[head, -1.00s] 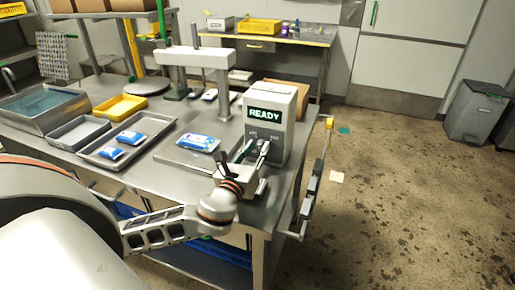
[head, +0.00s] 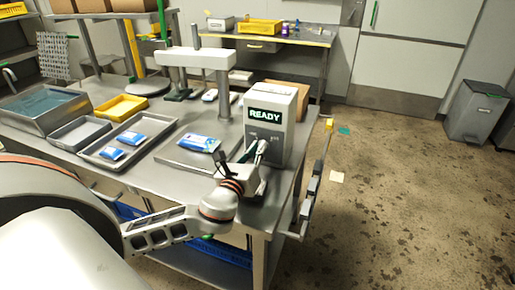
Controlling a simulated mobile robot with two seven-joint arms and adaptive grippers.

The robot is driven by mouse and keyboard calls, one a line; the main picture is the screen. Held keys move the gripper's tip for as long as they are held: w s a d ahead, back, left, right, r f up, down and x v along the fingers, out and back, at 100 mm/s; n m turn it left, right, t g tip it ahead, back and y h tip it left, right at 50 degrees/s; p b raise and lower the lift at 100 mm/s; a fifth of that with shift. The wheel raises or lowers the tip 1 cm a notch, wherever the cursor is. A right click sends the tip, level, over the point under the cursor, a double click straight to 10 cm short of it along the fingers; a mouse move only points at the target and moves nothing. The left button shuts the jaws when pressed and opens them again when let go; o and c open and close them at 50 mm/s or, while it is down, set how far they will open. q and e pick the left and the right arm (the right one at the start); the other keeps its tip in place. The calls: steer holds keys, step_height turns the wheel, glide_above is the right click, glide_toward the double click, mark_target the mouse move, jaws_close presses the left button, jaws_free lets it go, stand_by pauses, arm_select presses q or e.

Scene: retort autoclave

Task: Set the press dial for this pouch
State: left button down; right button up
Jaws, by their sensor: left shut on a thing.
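The press's control box (head: 286,132), white with a lit screen reading READY, stands at the right end of the steel table. My left gripper (head: 259,150) is at the lower front of this box and is shut on the dial there. The fingers and wrist hide the dial, so its setting cannot be read. A blue and white pouch (head: 199,143) lies flat on the press's plate (head: 172,155), left of the gripper. My right gripper is not in view.
The press's pale crossbar (head: 194,59) spans above the plate on posts. A tray (head: 98,153) with two small blue pouches, a grey tray (head: 78,133), a yellow tray (head: 121,107) and a water basin (head: 45,108) stand left. Floor to the right is mostly open.

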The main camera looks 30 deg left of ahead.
arm_select(q)
steer(key=n, duration=0.2)
steer(key=n+p, duration=0.1)
steer(key=shift+a+f+n, duration=0.1)
steer(key=shift+a+n, duration=0.15)
steer(key=shift+n, duration=0.05)
steer(key=shift+s+a+f+n, duration=0.1)
steer(key=shift+a+n, duration=0.05)
steer(key=shift+n, duration=0.95)
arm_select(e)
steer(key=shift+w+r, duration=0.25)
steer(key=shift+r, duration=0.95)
arm_select(q)
steer(key=shift+n+p, duration=0.3)
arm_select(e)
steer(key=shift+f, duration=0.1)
arm_select(q)
steer(key=c, duration=2.1)
jaws_free()
steer(key=shift+c, duration=0.2)
steer(key=shift+s, duration=0.1)
